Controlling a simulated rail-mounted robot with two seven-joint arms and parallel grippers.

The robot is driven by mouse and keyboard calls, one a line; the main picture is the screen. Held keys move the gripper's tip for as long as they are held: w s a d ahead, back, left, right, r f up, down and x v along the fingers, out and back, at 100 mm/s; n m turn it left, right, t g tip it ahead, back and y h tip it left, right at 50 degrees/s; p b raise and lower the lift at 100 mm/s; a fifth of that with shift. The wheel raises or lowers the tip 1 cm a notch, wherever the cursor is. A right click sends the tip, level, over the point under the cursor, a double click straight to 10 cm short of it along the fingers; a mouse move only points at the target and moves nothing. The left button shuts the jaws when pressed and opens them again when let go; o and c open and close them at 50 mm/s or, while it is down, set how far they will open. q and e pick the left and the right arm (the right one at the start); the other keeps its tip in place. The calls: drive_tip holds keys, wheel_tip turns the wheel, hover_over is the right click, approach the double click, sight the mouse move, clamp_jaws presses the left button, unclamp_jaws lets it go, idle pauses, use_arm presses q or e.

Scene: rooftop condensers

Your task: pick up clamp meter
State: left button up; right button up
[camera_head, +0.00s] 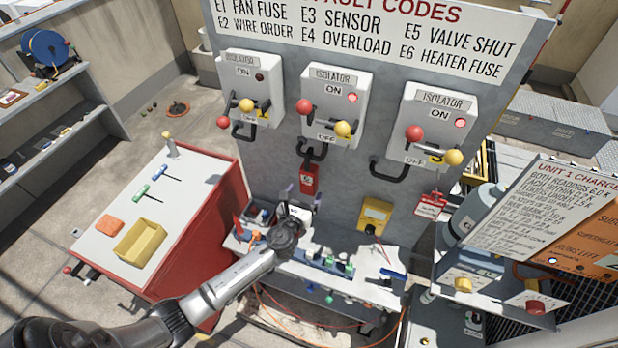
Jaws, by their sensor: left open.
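My left arm (235,278) reaches in from the lower left to the small white bench at the foot of the grey panel. My left gripper (304,198) is open, its two fingers apart and pointing towards the panel, with its wrist over the bench. I cannot clearly make out a clamp meter. A yellow box-shaped device (375,215) stands against the panel, right of the gripper and apart from it. Small dark and red items (241,225) lie at the bench's left end, partly hidden by my arm. My right gripper does not show.
The white bench (345,284) carries several small blue and green parts. A red cabinet (215,225) with a yellow tray (140,242) stands to the left. Three isolator boxes (335,100) with handles jut out above. Gas cylinders (466,212) and a sign board stand to the right.

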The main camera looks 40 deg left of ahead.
sight(310, 171)
use_arm(q)
drive_tip(key=shift+a+x, duration=0.2)
drive_tip(key=shift+x, duration=3.2)
drive_tip(key=shift+c, duration=0.5)
drive_tip(key=c, duration=1.1)
drive_tip(key=shift+r, duration=0.1)
drive_tip(key=shift+r+p, duration=0.75)
drive_tip(key=shift+r, duration=0.85)
drive_tip(key=shift+s+d+r, duration=0.1)
drive_tip(key=shift+s+r, duration=0.1)
drive_tip(key=shift+s, duration=0.15)
drive_tip(key=v, duration=1.6)
drive_tip(key=shift+s+f, duration=0.1)
drive_tip(key=shift+f, duration=0.05)
drive_tip(key=shift+c, duration=0.5)
drive_tip(key=shift+s+d+b, duration=0.25)
drive_tip(key=shift+s+b, duration=0.05)
drive_tip(key=shift+s, duration=0.3)
